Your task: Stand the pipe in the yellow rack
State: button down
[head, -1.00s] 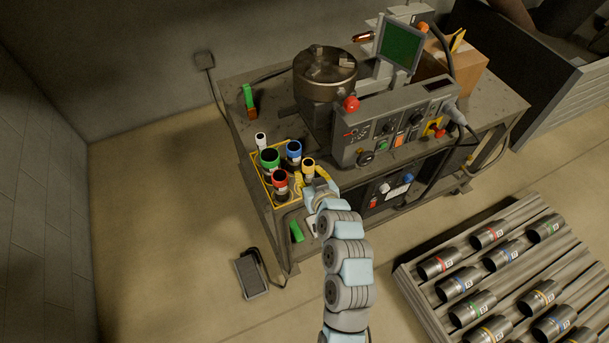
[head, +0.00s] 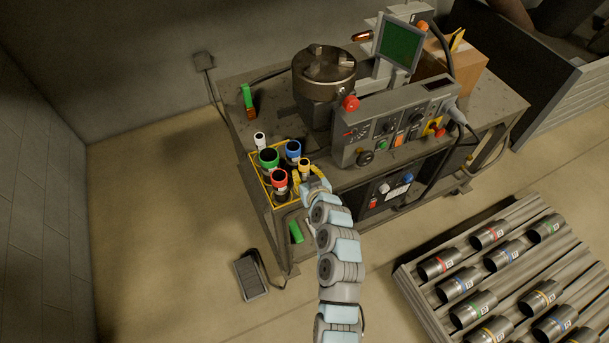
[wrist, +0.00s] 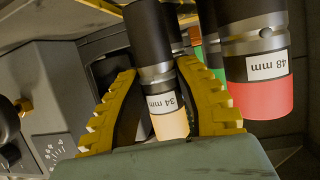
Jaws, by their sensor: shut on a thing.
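The pipe (head: 304,163) has a yellow band and a "34 mm" label. It also shows in the wrist view (wrist: 160,103), between the yellow fingers of my gripper (wrist: 165,110). My gripper (head: 305,175) is shut on it near its banded upper end. The yellow rack (head: 262,183) is at the bench's front left corner. It holds a red-banded pipe (head: 279,181), a green one (head: 268,158), a blue one (head: 293,149) and a white one (head: 260,139). The held pipe is at the rack's right side. Its lower end is hidden, so I cannot tell if it is seated.
The red-banded "48 mm" pipe (wrist: 262,90) stands close beside my right finger in the wrist view. A control panel (head: 395,120) and a round chuck (head: 324,72) are on the bench. A sloped rack of pipes (head: 415,285) is at the lower right.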

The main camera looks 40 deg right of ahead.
jog(key=shift+s+f, duration=0.1)
jog(key=shift+f, duration=0.45)
jog(key=shift+f, duration=0.1)
jog(key=shift+f, duration=0.15)
jog(key=c, duration=0.8)
grip_release()
jog(key=shift+r, duration=0.3)
jog(key=shift+s+a, duration=0.25)
jog(key=shift+s, duration=0.25)
jog(key=v, duration=1)
jog(key=shift+s+a+r, duration=0.15)
jog(key=shift+s+r, duration=0.1)
jog(key=shift+s, duration=0.05)
